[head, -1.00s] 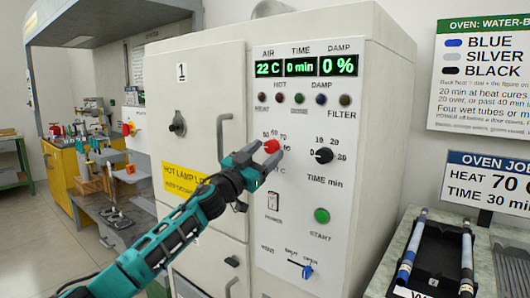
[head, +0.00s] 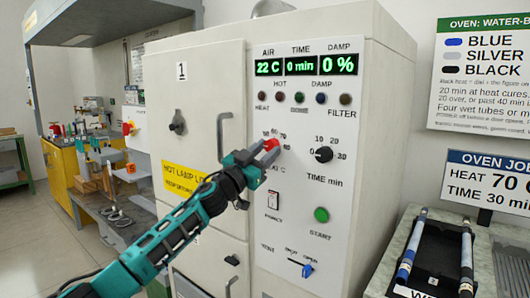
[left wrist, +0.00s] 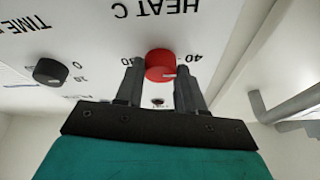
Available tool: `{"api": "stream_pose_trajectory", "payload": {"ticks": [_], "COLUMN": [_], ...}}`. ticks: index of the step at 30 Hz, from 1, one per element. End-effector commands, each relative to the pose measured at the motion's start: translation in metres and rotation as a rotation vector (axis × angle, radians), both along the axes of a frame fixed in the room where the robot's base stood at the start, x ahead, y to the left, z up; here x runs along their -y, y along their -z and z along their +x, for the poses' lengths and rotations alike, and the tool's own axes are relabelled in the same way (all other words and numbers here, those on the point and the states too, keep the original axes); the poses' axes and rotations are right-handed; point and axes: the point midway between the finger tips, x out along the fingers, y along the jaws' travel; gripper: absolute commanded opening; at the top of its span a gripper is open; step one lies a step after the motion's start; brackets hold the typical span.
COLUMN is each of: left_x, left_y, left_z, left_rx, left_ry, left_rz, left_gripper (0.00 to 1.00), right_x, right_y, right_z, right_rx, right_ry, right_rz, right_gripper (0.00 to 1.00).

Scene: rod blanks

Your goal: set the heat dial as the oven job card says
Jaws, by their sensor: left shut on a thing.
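The red heat dial (head: 271,144) is on the oven's white control panel. My left gripper (head: 264,157) is at it, and its fingers are shut on it. In the left wrist view the panel appears upside down, with a finger on each side of the red dial (left wrist: 160,65). A pale mark shows on the dial's edge, but I cannot read its setting. The oven job card (head: 489,182) reads HEAT 70 and TIME 30 min; its right side is cut off. My right gripper is out of view.
The black time dial (head: 323,155) is just right of the heat dial. Below are the power switch (head: 273,200), green start button (head: 321,215) and blue vent lever (head: 307,270). The display (head: 306,65) reads 22 C, 0 min, 0 %. A door handle (head: 224,125) is at left.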

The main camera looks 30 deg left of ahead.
Motion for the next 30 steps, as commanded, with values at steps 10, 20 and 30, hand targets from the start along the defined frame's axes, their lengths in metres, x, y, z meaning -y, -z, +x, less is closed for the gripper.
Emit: {"api": "stream_pose_trajectory", "payload": {"ticks": [10,20,30], "left_x": [-0.001,-0.004,-0.007], "left_y": [-0.002,-0.004,-0.007], "left_z": [0.000,0.000,0.001], "left_rx": [0.006,0.025,0.049], "left_ry": [-0.001,-0.001,-0.002], "left_rz": [0.067,0.318,0.642], "left_gripper": [0.08,0.08,0.08], "right_x": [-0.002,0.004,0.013], "right_y": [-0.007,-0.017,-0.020], "right_z": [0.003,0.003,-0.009], "right_rx": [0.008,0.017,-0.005], "right_ry": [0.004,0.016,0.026], "right_rz": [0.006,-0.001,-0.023], "right_gripper": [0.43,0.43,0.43]}}
